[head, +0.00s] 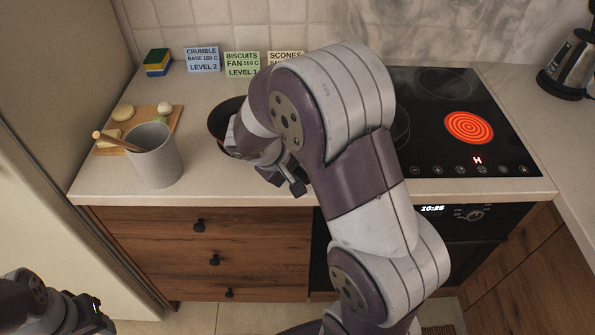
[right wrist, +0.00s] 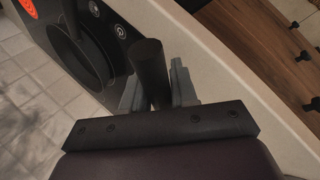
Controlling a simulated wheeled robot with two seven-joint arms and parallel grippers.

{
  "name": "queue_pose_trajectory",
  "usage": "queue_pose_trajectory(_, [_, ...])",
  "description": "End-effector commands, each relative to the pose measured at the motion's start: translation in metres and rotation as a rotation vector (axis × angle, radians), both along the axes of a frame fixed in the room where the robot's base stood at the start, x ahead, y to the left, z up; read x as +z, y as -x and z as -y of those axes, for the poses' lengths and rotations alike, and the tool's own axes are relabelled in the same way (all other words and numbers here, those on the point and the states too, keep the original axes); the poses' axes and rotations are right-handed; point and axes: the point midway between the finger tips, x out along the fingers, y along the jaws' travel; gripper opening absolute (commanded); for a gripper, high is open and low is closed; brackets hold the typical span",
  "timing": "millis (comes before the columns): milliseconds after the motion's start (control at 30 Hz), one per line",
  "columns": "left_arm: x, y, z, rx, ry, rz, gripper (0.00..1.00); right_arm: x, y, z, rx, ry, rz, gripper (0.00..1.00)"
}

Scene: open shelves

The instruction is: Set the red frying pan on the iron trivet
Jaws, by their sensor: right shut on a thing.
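The frying pan (head: 218,122) shows in part in the head view, left of the hob, with a dark inside and a reddish-brown rim. My right arm covers the rest of it. My right gripper (head: 284,184) is near the counter's front edge. In the right wrist view my right gripper (right wrist: 156,92) is shut on a dark round handle (right wrist: 149,65), which stands between its fingers. The pan body at that handle is hidden there. I cannot make out the iron trivet in either view. My left gripper (head: 88,318) is low at the left corner, its fingers unclear.
A black hob (head: 440,90) has one glowing red ring (head: 469,127). In the right wrist view a dark pan (right wrist: 82,55) stands on the hob.

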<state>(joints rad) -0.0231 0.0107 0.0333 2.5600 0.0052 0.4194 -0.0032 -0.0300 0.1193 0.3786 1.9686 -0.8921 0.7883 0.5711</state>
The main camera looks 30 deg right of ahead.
Motion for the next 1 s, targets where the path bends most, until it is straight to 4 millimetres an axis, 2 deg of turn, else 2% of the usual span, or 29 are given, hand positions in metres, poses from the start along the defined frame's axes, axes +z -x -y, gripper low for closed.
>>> queue_pose_trajectory(100, [-0.001,0.0,0.0,0.0,0.0,0.0,0.43,-0.01,-0.001,0.0,0.0,-0.001,0.005,0.0])
queue_pose_trajectory(400, [-0.004,0.0,0.0,0.0,0.0,0.0,0.43,-0.013,-0.001,0.0,-0.001,-0.001,0.006,0.0])
queue_pose_trajectory(433, [-0.005,0.0,0.0,0.0,0.0,0.0,0.43,-0.014,0.0,0.0,0.0,0.0,0.002,0.31])
queue_pose_trajectory(500, [-0.003,0.0,0.0,0.0,0.0,0.0,0.43,-0.013,0.0,0.0,0.0,0.0,0.002,0.53])
queue_pose_trajectory(767, [-0.003,0.0,0.0,0.0,0.0,0.0,0.43,-0.012,0.0,0.0,0.0,-0.001,0.002,0.53])
queue_pose_trajectory(867, [0.0,0.0,0.0,0.0,0.0,0.0,0.43,-0.006,0.0,-0.002,0.002,-0.001,0.005,0.53])
queue_pose_trajectory(1000, [0.002,0.0,0.0,0.0,0.0,0.0,0.43,0.02,0.002,-0.02,0.005,-0.001,0.009,0.53])
